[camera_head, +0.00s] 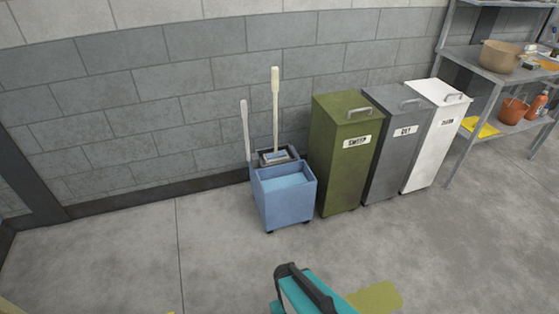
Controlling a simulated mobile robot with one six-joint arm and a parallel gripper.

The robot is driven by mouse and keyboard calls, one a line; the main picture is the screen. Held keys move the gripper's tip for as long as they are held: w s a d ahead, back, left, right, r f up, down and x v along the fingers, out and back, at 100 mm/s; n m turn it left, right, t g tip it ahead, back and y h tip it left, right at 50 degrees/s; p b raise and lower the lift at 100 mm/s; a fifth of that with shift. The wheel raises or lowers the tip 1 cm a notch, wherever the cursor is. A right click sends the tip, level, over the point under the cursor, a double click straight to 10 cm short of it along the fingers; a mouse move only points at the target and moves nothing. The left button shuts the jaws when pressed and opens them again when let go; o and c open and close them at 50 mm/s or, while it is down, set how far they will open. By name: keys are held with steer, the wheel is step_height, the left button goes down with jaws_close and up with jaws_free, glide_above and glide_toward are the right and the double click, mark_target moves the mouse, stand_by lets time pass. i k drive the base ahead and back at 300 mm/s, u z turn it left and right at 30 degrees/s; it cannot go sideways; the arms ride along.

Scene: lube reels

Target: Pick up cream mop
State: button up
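A cream mop handle (275,100) stands nearly upright at the blue mop bucket (285,206) by the wall. Its lower end goes down behind or into the grey wringer (277,156) at the bucket's back, and its head is hidden. A second, shorter pale handle (245,130) stands just left of it, tilted slightly, its lower end hidden behind the bucket. The bucket has light blue water or a flat blue surface inside. My gripper is not clearly in view.
Green (342,155), grey (393,145) and white (434,135) lidded bins stand right of the bucket. A metal shelf (470,120) is at far right. A teal and black object (305,292) and a flat olive-yellow piece (375,297) are at the bottom. The floor before the bucket is clear.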

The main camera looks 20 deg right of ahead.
mark_target(273, 158)
steer(key=k, duration=0.6)
steer(key=u, duration=0.4)
steer(key=i, duration=0.8)
steer(key=u, duration=0.4)
steer(key=i, duration=1.75)
steer(key=z, duration=0.15)
